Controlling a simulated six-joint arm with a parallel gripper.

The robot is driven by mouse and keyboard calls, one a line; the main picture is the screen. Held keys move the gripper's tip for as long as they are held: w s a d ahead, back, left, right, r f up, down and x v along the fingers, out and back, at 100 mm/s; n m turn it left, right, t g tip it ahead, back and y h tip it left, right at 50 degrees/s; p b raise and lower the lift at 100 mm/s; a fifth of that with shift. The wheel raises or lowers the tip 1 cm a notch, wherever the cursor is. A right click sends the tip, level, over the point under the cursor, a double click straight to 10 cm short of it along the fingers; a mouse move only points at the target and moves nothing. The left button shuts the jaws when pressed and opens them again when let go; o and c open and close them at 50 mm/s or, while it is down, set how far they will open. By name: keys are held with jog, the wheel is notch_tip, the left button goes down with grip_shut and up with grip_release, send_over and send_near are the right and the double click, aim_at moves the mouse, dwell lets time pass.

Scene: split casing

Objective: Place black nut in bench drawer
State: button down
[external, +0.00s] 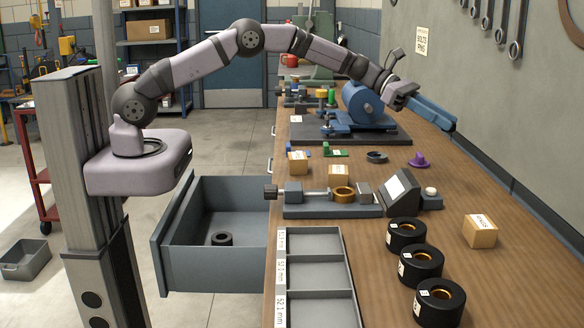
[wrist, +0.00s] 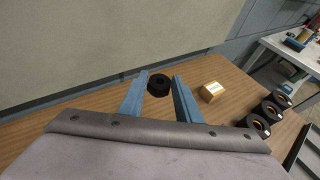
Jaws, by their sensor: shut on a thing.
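My gripper (external: 436,113) is raised above the far right of the bench, near the wall, with its blue fingers pointing right. In the wrist view a black nut (wrist: 158,88) shows as a dark ring between the two blue fingers of my gripper (wrist: 160,79). The fingers are shut on it. In the external view I cannot make out the held nut behind the fingers. The bench drawer (external: 208,272) is pulled open on the left side of the bench. Another black ring-shaped part (external: 222,239) lies on its floor.
A small labelled box (external: 480,231) and several black rings with copper-coloured centres (external: 421,265) stand at the right front. A vise with a brass ring (external: 343,194), a grey compartment tray (external: 316,228) and a blue machine (external: 362,104) occupy the bench. The wall is close beside my gripper.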

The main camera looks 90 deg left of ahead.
jog(key=w+a+n+t+y+b, duration=0.2)
jog(key=w+a+n+y, duration=0.15)
jog(key=a, duration=0.25)
jog(key=n+g+y+b, duration=0.5)
jog(key=n+g+y, duration=0.3)
jog(key=n+y, duration=0.9)
send_over(362, 155)
notch_tip(362, 155, down, 5)
jog(key=shift+t, duration=0.3)
jog(key=shift+w+f+p, duration=0.1)
jog(key=shift+f+p, duration=0.6)
jog(key=shift+f, duration=4.75)
jog(key=shift+f+b, duration=0.3)
jog(key=shift+b, duration=0.1)
jog(key=c, duration=1.6)
grip_release()
